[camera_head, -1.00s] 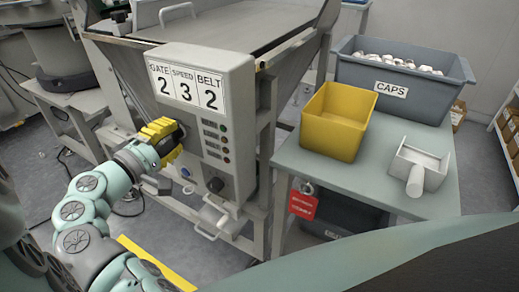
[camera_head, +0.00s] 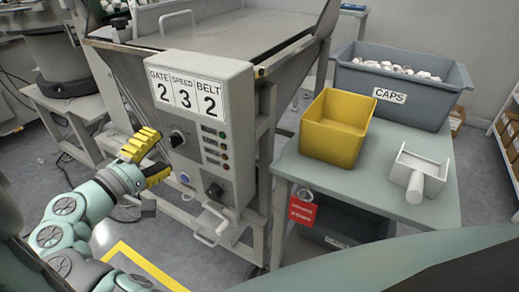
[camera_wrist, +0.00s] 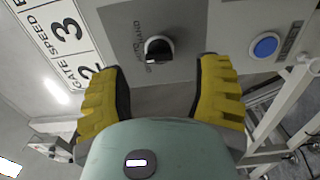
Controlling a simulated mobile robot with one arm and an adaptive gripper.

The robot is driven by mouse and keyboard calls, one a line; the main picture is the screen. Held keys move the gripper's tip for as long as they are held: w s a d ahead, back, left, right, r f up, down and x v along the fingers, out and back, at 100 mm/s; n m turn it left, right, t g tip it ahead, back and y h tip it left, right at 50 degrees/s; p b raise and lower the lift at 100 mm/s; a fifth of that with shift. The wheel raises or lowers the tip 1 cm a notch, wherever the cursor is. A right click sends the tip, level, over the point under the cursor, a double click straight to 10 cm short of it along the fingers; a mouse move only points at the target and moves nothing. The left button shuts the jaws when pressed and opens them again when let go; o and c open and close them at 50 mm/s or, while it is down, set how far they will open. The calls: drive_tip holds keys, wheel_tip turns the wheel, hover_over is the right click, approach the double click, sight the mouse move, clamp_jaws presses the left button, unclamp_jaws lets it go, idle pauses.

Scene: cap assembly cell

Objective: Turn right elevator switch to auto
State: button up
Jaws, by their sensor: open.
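A black rotary switch (camera_head: 177,138) sits on the grey control panel (camera_head: 240,100), under the GATE, SPEED and BELT numbers. In the wrist view the switch (camera_wrist: 158,48) has a white mark at its lower left edge. Small lettering beside it seems to read HAND and AUTO, but is hard to read. My gripper (camera_head: 158,157) is open, with yellow fingers spread, left of the panel and apart from the switch. In the wrist view the switch is beyond the gap between the fingertips (camera_wrist: 163,75). A second black knob (camera_head: 215,190) sits lower on the panel.
A blue button (camera_wrist: 265,46) is right of the switch in the wrist view. Coloured indicators (camera_head: 224,145) run down the panel. A handle (camera_head: 213,226) juts out below. A table (camera_head: 385,190) at right holds a yellow bin (camera_head: 334,145), a grey CAPS bin (camera_head: 440,105) and a scoop (camera_head: 418,172).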

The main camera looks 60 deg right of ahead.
drive_tip(key=a, duration=0.8)
drive_tip(key=shift+s+a, duration=0.2)
drive_tip(key=shift+s, duration=0.1)
